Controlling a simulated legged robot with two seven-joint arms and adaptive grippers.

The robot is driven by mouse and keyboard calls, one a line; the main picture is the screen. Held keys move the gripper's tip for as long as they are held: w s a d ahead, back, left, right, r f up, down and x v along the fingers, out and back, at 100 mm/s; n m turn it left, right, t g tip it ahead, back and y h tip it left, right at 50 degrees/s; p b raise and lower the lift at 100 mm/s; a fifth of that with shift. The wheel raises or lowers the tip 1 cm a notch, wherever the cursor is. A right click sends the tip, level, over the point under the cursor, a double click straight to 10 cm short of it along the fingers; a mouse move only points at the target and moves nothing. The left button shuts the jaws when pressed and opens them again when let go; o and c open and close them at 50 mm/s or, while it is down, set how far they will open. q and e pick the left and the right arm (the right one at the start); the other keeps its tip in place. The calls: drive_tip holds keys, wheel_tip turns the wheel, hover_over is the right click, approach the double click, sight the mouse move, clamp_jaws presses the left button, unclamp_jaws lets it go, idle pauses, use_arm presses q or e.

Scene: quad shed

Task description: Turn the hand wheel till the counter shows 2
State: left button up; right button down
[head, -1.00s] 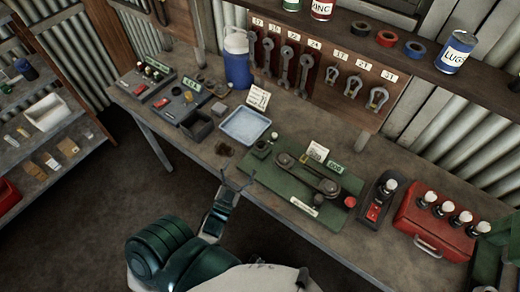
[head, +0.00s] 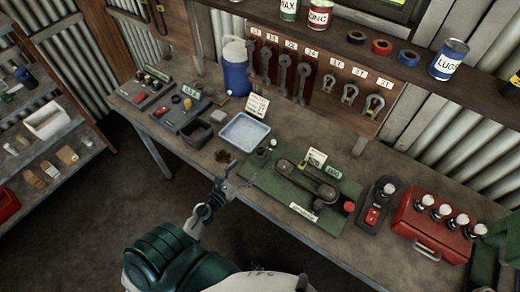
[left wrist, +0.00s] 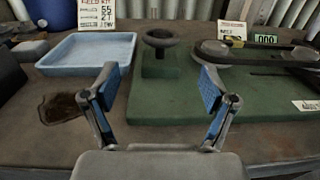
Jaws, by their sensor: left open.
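The dark hand wheel (head: 261,157) stands on a small green block at the left end of the green machine plate (head: 275,188). In the left wrist view the hand wheel (left wrist: 160,38) is a ring on a short post, ahead of my fingers and roughly between them in the picture. The counter (left wrist: 265,39) on the machine reads 000; it also shows in the head view (head: 333,172). My left gripper (head: 238,178) is open and empty at the bench's front edge, apart from the wheel. Its spread fingers with blue pads show in the left wrist view (left wrist: 158,88). My right gripper is not in view.
A pale blue tray (head: 223,139) lies left of the wheel, with a written card (head: 257,106) behind it. A belt and pulleys (head: 308,183) and a red knob (head: 349,207) are right of the wheel. A red case (head: 437,225) stands further right.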

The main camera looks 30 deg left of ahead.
sight(261, 153)
use_arm(q)
drive_tip(key=w, duration=0.3)
drive_tip(key=w+p, duration=0.1)
drive_tip(key=w, duration=0.3)
drive_tip(key=w+d+p, duration=0.1)
drive_tip(key=w, duration=0.2)
drive_tip(key=shift+w+d, duration=0.1)
drive_tip(key=shift+w, duration=0.05)
drive_tip(key=c, duration=1.2)
drive_tip(key=shift+r+n+y+p, duration=0.1)
drive_tip(key=shift+n+y+p, duration=0.7)
drive_tip(key=shift+y, duration=0.3)
drive_tip(key=shift+n+y, duration=0.9)
drive_tip(key=shift+y, duration=0.7)
